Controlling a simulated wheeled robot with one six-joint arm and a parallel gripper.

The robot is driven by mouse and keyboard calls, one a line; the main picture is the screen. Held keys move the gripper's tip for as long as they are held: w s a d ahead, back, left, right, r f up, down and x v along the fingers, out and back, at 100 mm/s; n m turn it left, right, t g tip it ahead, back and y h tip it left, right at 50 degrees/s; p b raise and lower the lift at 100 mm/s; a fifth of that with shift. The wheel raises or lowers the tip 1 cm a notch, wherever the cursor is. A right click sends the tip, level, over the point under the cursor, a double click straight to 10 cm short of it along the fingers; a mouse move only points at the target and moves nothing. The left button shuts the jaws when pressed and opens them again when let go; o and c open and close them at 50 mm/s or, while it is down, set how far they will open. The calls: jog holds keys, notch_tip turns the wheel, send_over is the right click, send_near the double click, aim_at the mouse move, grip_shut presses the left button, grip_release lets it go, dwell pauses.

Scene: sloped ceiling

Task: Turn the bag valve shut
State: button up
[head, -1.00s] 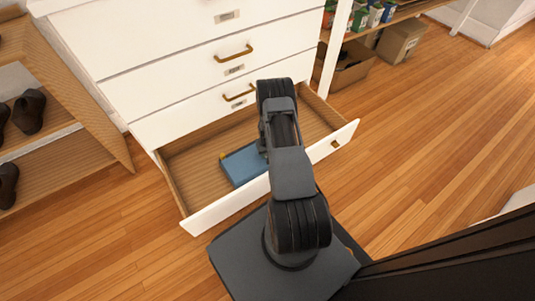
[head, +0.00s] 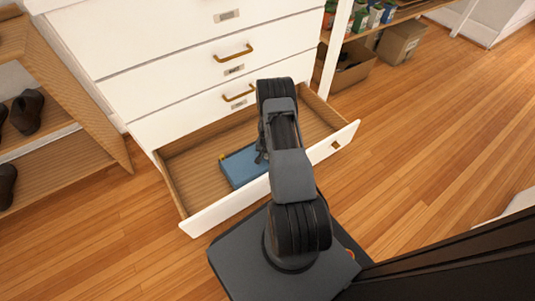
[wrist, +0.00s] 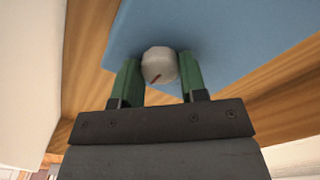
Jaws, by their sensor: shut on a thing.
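A blue bag (head: 240,167) lies flat in the open bottom drawer, partly hidden by my arm in the head view. It also fills the top of the wrist view (wrist: 220,35). A round pale valve (wrist: 159,64) with a short red mark sits at the bag in the wrist view. The red mark slants. My gripper (wrist: 160,76) has its two green fingers on either side of the valve, shut on it. In the head view my gripper is mostly hidden behind my arm. A small yellow part (head: 221,157) shows at the bag's far left corner.
The open drawer (head: 195,180) has a wooden floor and a white front panel (head: 250,196) on the near side. Closed white drawers (head: 180,60) rise behind it. A shoe rack (head: 95,150) stands at the left, and cardboard boxes (head: 400,42) sit at the upper right.

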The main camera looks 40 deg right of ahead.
dwell(0.3)
jog(key=o, duration=0.9)
notch_tip(320, 180, up, 14)
jog(key=p, duration=0.5)
jog(key=shift+f+p, duration=0.1)
jog(key=shift+p, duration=0.2)
